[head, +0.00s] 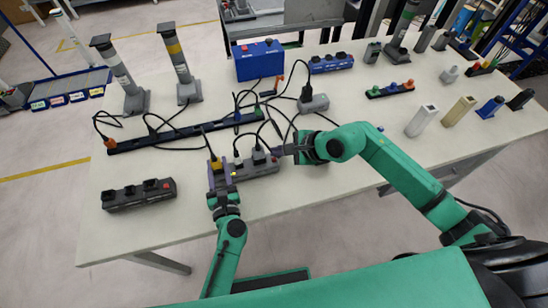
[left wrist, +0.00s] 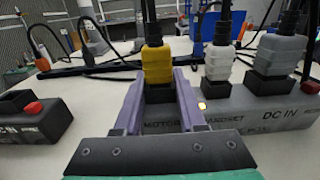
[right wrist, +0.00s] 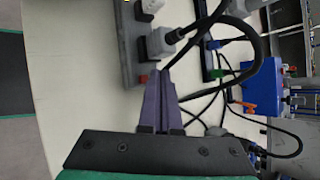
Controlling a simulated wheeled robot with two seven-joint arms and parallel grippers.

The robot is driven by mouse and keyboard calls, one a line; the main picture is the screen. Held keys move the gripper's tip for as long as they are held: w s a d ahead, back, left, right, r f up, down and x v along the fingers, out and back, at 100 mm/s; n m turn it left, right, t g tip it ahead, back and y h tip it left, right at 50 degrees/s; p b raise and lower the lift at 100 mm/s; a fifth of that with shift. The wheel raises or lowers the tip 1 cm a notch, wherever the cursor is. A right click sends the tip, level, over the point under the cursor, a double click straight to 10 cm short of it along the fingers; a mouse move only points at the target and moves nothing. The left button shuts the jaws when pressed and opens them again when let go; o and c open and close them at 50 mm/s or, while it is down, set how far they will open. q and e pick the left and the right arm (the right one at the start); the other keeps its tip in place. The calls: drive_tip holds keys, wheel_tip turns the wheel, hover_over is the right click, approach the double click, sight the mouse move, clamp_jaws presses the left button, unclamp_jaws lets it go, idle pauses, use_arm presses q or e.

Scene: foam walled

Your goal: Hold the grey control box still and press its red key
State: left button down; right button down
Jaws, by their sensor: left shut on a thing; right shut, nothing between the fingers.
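The grey control box (head: 262,167) lies near the table's front edge; it also shows in the left wrist view (left wrist: 285,118) and right wrist view (right wrist: 130,50). A yellow plug (left wrist: 157,62) and grey plugs (left wrist: 218,62) stand in its black sockets. My left gripper (head: 216,168) is shut on the box, its purple fingers either side of the socket under the yellow plug. My right gripper (right wrist: 162,76) is shut and empty at the box's right end. The red key (right wrist: 143,79) shows close beside its fingertips; I cannot tell whether they touch. The head view hides this key.
A similar dark box (head: 138,194) with a red key lies to the left, unplugged. Black cables loop behind the control box to a long dark strip (head: 180,135). A blue box (head: 258,60) and grey posts (head: 180,65) stand further back. Bare table lies at front right.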

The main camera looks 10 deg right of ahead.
wheel_tip(320, 180, up, 4)
drive_tip(key=shift+r, duration=0.25)
idle(0.6)
use_arm(q)
drive_tip(key=shift+c, duration=2)
unclamp_jaws()
